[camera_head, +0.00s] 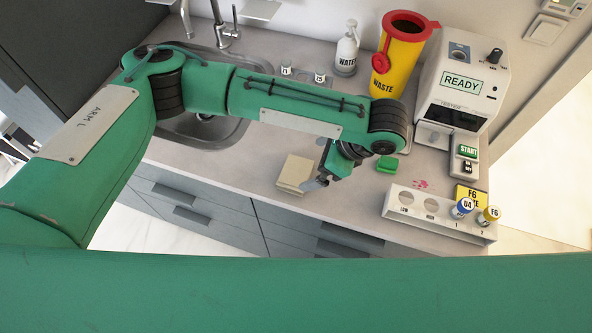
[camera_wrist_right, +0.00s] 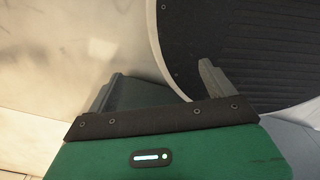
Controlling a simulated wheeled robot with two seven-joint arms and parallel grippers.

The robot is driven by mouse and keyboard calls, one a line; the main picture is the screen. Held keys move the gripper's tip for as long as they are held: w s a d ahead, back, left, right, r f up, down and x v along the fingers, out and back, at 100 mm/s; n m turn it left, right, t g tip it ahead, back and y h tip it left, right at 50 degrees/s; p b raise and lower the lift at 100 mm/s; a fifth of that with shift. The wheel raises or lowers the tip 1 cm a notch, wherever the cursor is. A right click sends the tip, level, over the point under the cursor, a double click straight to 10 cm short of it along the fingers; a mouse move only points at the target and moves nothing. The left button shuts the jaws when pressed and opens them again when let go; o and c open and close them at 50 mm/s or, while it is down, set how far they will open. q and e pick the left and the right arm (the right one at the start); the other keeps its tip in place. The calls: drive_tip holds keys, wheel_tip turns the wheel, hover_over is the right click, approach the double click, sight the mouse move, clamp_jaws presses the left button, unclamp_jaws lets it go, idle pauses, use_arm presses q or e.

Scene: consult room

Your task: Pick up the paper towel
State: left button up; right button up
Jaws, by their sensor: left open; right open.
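The paper towel, a folded cream-coloured pad (camera_head: 295,173), lies on the grey counter near its front edge in the head view. My left gripper (camera_head: 319,181) is just to the right of the pad, at its right edge, pointing down with its jaws open. I cannot tell whether a finger touches the pad. My left forearm crosses above the counter behind it. My right gripper (camera_wrist_right: 158,82) shows in the right wrist view with its two fingers apart and nothing between them. The paper towel does not show in that view.
Right of the left gripper are a green block (camera_head: 387,164), pink spots (camera_head: 421,184) and a white rack (camera_head: 438,219) with two capped tubes. Behind are a yellow waste bin (camera_head: 396,65), a water bottle (camera_head: 346,52) and a tester (camera_head: 461,82). A sink (camera_head: 205,128) lies left.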

sight(298, 172)
use_arm(q)
drive_tip(key=shift+x, duration=1.2)
drive_tip(key=shift+w+a+f, duration=0.1)
drive_tip(key=shift+a+f, duration=0.05)
drive_tip(key=shift+f, duration=0.15)
drive_tip(key=shift+a+f+p, duration=0.2)
drive_tip(key=shift+f+p, duration=0.1)
drive_tip(key=p+x, duration=0.1)
drive_tip(key=x, duration=0.2)
drive_tip(key=shift+w+a+f, duration=0.1)
drive_tip(key=shift+f, duration=0.45)
drive_tip(key=shift+a, duration=0.1)
drive_tip(key=c, duration=0.9)
use_arm(e)
drive_tip(key=w+r, duration=0.2)
drive_tip(key=shift+w, duration=0.4)
use_arm(q)
drive_tip(key=shift+r, duration=0.1)
